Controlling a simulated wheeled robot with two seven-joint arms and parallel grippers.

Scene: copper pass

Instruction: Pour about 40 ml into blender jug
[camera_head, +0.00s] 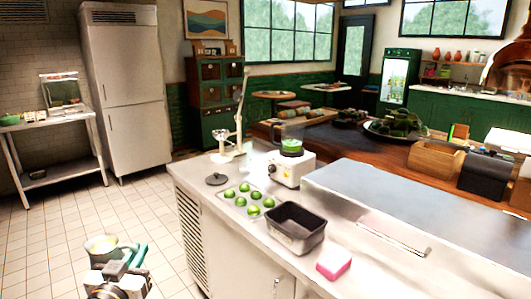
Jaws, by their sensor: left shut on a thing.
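The blender (292,170) stands on the counter, with a white base and a knob on its front. Its clear blender jug (291,148) sits upright on the base and has something green inside. My left gripper (124,266) is at the lower left, over the tiled floor and short of the counter. It is shut on a pale measuring cup (103,243) with a teal handle, which looks upright. The contents look pale yellowish, but the level is hard to read. The cup is well apart from the blender. My right gripper is not in view.
A tray of green limes (236,205), a dark lid (216,179), a dark grey bin (296,229) and a pink-and-white block (334,263) lie on the counter (225,265). A white stand with a tall lever (238,125) is left of the blender. A raised steel surface (400,210) lies to the right.

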